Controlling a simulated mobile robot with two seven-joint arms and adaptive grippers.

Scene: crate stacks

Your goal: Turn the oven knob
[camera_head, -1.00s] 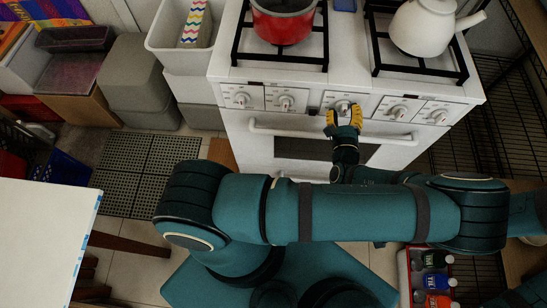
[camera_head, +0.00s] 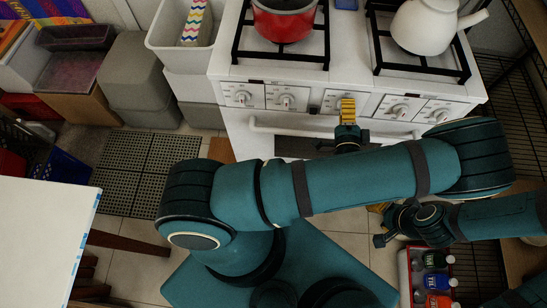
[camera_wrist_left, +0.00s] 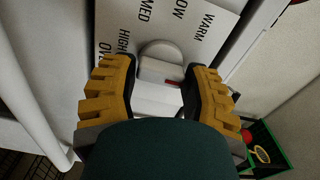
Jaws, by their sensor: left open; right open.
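The oven knob (camera_wrist_left: 160,66) is white and round with a red mark, on a panel (camera_wrist_left: 168,20) lettered WARM, LOW, MED and HIGH. In the left wrist view it shows between the two yellow fingertips of my left gripper (camera_wrist_left: 160,72), which is open; a gap shows on each side. In the head view my left gripper (camera_head: 347,106) is at the middle of the stove (camera_head: 249,78) front, its fingers nearly in line and hiding most of the knob. My right gripper (camera_head: 380,208) is lower, open, with its yellow fingers partly hidden behind my own arm.
Other knobs (camera_head: 286,100) flank the middle one. The oven handle (camera_head: 275,129) runs below. A red pot (camera_head: 284,20) and a white kettle (camera_head: 424,26) stand on the burners. A crate of bottles (camera_head: 405,273) is at lower right, a white table (camera_head: 40,240) at left.

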